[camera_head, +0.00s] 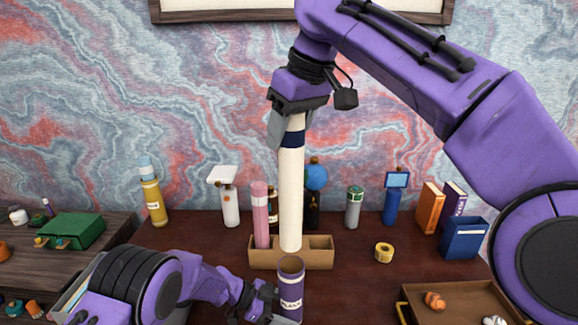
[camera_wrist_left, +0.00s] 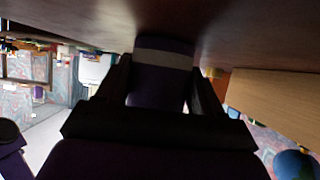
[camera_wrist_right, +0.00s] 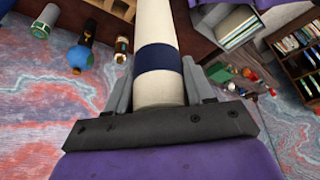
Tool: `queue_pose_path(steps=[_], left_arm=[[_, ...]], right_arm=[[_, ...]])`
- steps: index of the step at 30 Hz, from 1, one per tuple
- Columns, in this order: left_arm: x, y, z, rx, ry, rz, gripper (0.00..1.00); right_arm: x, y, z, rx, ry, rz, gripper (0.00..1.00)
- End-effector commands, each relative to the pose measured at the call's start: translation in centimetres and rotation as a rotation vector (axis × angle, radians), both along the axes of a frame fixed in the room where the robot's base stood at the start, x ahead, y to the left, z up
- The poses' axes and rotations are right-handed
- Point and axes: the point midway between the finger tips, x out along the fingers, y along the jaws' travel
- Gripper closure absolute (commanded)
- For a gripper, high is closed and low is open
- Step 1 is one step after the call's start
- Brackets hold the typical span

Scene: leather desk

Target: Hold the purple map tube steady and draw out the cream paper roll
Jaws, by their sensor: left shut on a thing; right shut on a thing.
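The purple map tube (camera_head: 291,284) stands upright at the front of the desk, its dark open mouth facing up. My left gripper (camera_head: 268,297) is shut on the tube near its lower part; the left wrist view shows the tube (camera_wrist_left: 162,75) between the fingers (camera_wrist_left: 160,90). The cream paper roll (camera_head: 291,195), with a navy band near its top, hangs upright from my right gripper (camera_head: 291,118), which is shut on its upper end. The roll's lower end is clear of the tube, above and behind its mouth. The right wrist view shows the roll (camera_wrist_right: 155,25) between the fingers (camera_wrist_right: 158,92).
A tan wooden holder (camera_head: 317,253) with a pink tube (camera_head: 261,215) stands behind the map tube. Bottles and a small globe (camera_head: 316,178) line the back. A yellow tape roll (camera_head: 383,253), a blue bin (camera_head: 464,238) and a brown tray (camera_head: 465,300) are at right.

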Motion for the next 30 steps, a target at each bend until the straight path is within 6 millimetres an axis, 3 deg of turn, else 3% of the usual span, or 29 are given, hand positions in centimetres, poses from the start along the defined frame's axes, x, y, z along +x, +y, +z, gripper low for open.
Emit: queue_pose_path(steps=[6,15,16,18,26,30], left_arm=[[0.0,0.0,0.0,0.000,0.000,0.000,0.50],[0.0,0.0,0.0,0.000,0.000,0.000,0.50],[0.0,0.0,0.0,0.000,0.000,0.000,0.27],[0.0,0.0,0.0,0.000,0.000,0.000,0.04],[0.0,0.0,0.0,0.000,0.000,0.000,0.03],[0.1,1.2,0.7,0.001,-0.001,0.000,0.03]], right_arm=[[-0.1,0.0,1.3,0.000,-0.003,0.001,1.00],[-0.1,-0.1,1.5,0.000,-0.003,0.000,1.00],[-0.1,-0.1,1.5,0.000,-0.003,0.001,1.00],[-0.1,-0.1,1.5,-0.001,-0.004,0.001,1.00],[-0.1,-0.1,1.5,-0.001,-0.004,0.001,1.00],[-0.1,-0.1,1.5,-0.001,-0.004,0.001,1.00]])
